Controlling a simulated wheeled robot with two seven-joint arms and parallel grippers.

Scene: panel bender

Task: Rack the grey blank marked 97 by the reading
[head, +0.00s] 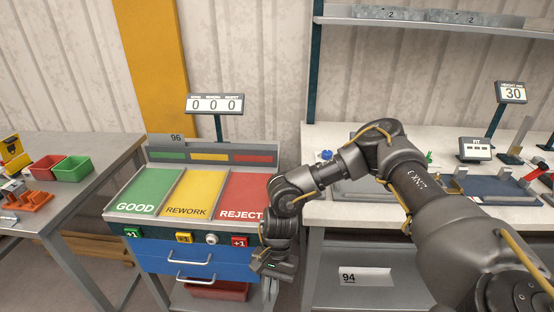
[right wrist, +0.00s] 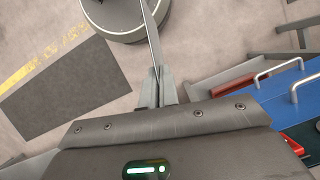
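My right gripper (right wrist: 155,88) is shut on a thin grey sheet (right wrist: 152,38), seen edge-on in the right wrist view. No number can be read on it, so I cannot tell if it is the blank marked 97. In the head view my right gripper (head: 270,280) points down in front of the sorting stand's right side, low by the blue drawers. The stand has a green GOOD bay (head: 138,205), a yellow REWORK bay (head: 188,207) and a red REJECT bay (head: 242,208), all bare. The gauge readout (head: 476,148) shows dashes. My left gripper is not in view.
A counter display (head: 215,104) reads 0 0 0. Another display (head: 511,93) reads 30. Blue drawers (head: 190,258) with handles stick out below the bays. A left bench (head: 95,148) holds red and green bins. My right arm crosses before the right bench (head: 320,213).

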